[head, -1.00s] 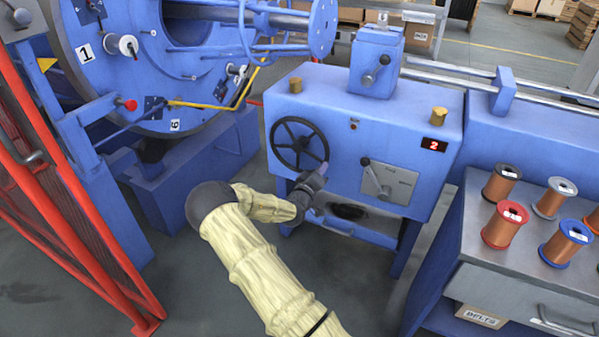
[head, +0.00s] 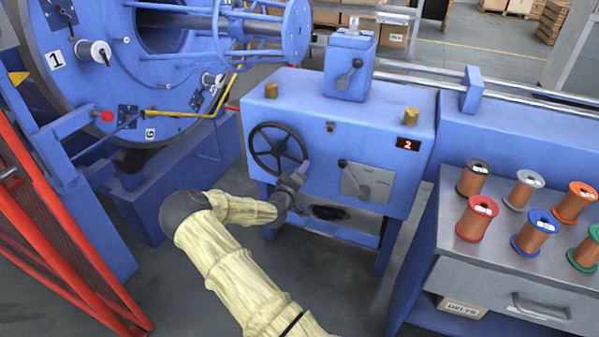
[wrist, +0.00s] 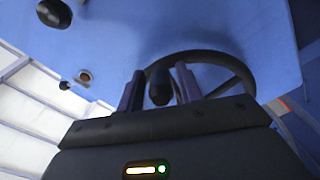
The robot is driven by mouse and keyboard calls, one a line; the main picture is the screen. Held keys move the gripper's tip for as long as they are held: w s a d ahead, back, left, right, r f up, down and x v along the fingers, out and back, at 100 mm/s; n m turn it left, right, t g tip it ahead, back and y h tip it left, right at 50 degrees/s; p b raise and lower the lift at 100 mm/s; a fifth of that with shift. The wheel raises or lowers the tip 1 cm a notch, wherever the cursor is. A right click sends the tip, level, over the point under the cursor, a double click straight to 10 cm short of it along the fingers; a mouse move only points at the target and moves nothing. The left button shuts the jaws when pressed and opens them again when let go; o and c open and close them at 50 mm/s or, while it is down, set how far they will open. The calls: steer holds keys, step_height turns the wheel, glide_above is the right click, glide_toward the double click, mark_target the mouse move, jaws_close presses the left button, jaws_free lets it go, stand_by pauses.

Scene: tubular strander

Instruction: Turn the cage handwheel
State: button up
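The cage handwheel (head: 277,150) is a dark spoked wheel on the front of the blue machine housing. In the head view, my gripper (head: 303,168) is at the wheel's lower right rim. In the wrist view, the wheel's rim (wrist: 215,56) curves behind my two fingers (wrist: 158,88). A dark rounded handle knob (wrist: 160,86) stands between the fingers. The fingers are apart, one on each side of the knob, and a narrow gap shows at the left finger. Whether the right finger touches the knob I cannot tell.
A grey plate with a lever (head: 366,184) is right of the wheel. A red display (head: 408,145) reads 2. A bench (head: 480,262) with several wire spools stands at right. A red mesh guard (head: 50,235) and the large blue cage disc (head: 75,95) are at left.

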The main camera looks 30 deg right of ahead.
steer(key=shift+o, duration=0.3)
steer(key=shift+a, duration=0.1)
steer(key=p+v, duration=0.3)
steer(key=v, duration=1.4)
steer(key=shift+a, duration=0.1)
